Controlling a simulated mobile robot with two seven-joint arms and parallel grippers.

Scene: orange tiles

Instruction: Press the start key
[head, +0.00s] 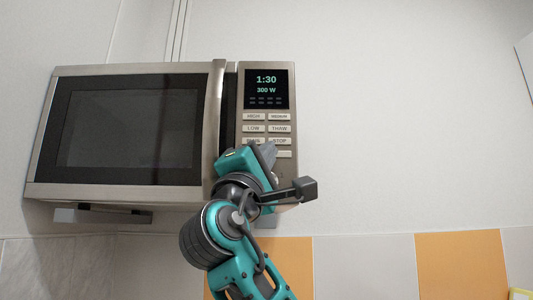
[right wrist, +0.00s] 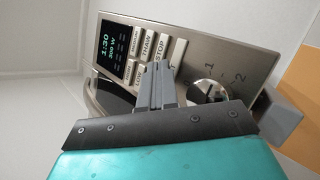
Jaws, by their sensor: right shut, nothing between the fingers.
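The microwave (head: 130,130) has a closed door and a control panel (head: 287,185) at its right. Its display (head: 266,88) reads 1:30 and 300 W. Below it are rows of pale keys, among them HIGH, MEDIUM, LOW, THAW and STOP (head: 280,141). A bottom-row key (head: 284,154) shows only in part beside my gripper, and I cannot read its label. My right gripper (head: 264,150) is shut and empty, its fingertips over the lower keys. In the right wrist view the fingers (right wrist: 157,68) reach up to the keys; I cannot tell whether they touch. My left gripper is not in view.
A round knob (right wrist: 208,92) with marks 1 and 2 sits below the keys, close beside my fingers. The door handle (head: 214,120) stands out left of the panel. A grey support (head: 100,215) shows under the microwave.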

